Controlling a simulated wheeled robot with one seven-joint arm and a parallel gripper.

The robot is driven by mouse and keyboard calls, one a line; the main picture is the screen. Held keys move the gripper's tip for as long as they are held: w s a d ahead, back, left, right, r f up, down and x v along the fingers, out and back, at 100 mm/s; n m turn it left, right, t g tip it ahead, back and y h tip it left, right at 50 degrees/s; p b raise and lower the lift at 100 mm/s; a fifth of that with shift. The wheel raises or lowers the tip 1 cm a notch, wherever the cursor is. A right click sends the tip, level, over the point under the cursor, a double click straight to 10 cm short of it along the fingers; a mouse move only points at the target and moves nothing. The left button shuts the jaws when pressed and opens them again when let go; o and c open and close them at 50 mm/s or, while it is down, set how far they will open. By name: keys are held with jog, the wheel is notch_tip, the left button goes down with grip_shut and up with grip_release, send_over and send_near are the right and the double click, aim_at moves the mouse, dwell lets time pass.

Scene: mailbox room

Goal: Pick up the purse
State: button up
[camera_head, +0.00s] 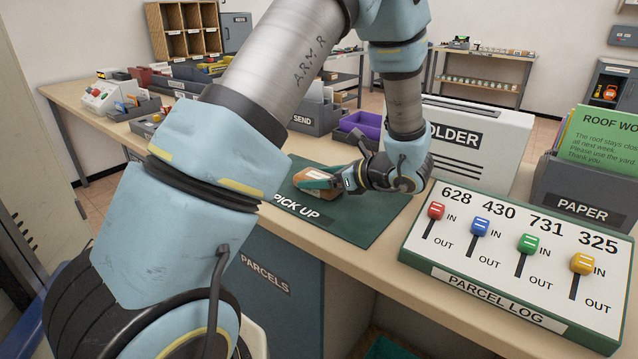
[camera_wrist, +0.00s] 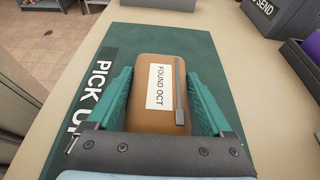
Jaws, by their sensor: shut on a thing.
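The purse (camera_wrist: 152,77) is a brown, rounded item with a white tag reading "FOUND OCT" and a grey strip along its right side in the wrist view. It sits over the green "PICK UP" mat (camera_wrist: 190,42). In the head view the purse (camera_head: 312,178) is on the mat (camera_head: 365,218), partly hidden by a finger. My gripper (camera_head: 332,184) reaches it from the right. In the wrist view my gripper (camera_wrist: 155,105) has its green fingers on both sides of the purse, shut on it. I cannot tell whether the purse is clear of the mat.
The parcel log panel (camera_head: 515,262) with coloured sliders is at right. Behind it stand a white folder machine (camera_head: 480,140) and a paper holder (camera_head: 580,190). A purple tray (camera_head: 362,124) and grey "SEND" bin (camera_head: 312,116) are behind the mat. The mat's front part is clear.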

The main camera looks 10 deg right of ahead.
jog(key=c, duration=0.5)
